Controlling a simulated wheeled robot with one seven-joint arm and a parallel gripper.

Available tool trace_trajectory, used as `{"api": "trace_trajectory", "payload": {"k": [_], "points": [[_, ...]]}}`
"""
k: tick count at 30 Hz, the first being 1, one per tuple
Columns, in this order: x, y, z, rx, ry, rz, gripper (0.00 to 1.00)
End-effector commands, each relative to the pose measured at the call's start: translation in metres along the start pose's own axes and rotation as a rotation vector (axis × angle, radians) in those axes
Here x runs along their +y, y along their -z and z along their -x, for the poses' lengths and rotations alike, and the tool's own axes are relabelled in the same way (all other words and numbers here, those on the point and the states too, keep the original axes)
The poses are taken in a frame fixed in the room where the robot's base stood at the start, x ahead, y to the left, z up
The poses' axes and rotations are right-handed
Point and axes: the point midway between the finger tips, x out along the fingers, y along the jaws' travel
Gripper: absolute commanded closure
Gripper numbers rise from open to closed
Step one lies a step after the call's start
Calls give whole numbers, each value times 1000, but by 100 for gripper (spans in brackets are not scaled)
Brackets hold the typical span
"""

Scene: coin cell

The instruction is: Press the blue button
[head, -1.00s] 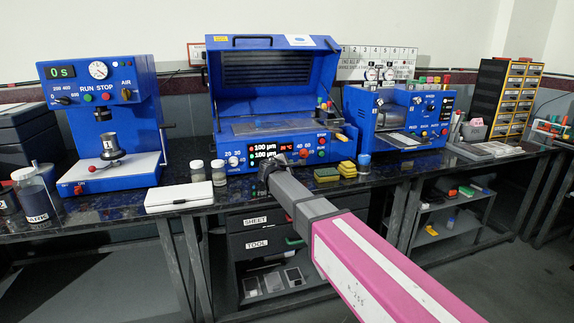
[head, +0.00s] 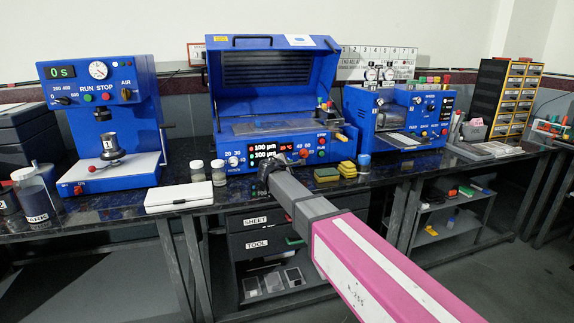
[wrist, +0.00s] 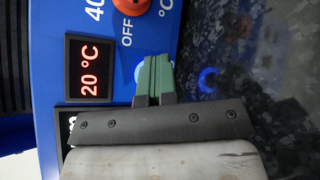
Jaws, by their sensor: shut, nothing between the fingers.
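The blue button (wrist: 138,73) is on the blue front panel of the middle machine (head: 228,147). In the wrist view only its pale blue left edge shows, beside the "20 °C" display and below "OFF"; my fingers cover the rest. My gripper (wrist: 155,60) is shut and empty, its green fingertips together in front of the button. Whether they touch it cannot be told. In the head view my gripper (head: 268,165) is at the lower front of that machine, and the button is hidden behind it.
An orange-red knob (wrist: 130,6) sits close by on the panel. The dark speckled worktop (wrist: 255,60) is beside my fingers and carries a blue reflection. In the head view, small jars (head: 219,172) stand left of my gripper and yellow sponges (head: 327,174) lie right.

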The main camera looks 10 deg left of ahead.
Motion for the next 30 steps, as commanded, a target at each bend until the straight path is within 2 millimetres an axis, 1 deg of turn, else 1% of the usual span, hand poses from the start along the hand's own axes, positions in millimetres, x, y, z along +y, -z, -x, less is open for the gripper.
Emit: {"api": "trace_trajectory", "payload": {"k": [8, 27, 30], "points": [[-2, -2, 3, 1, 0, 0, 100], [-29, -29, 40, 0, 0, 0, 100], [-31, -31, 43, 0, 0, 0, 100]]}}
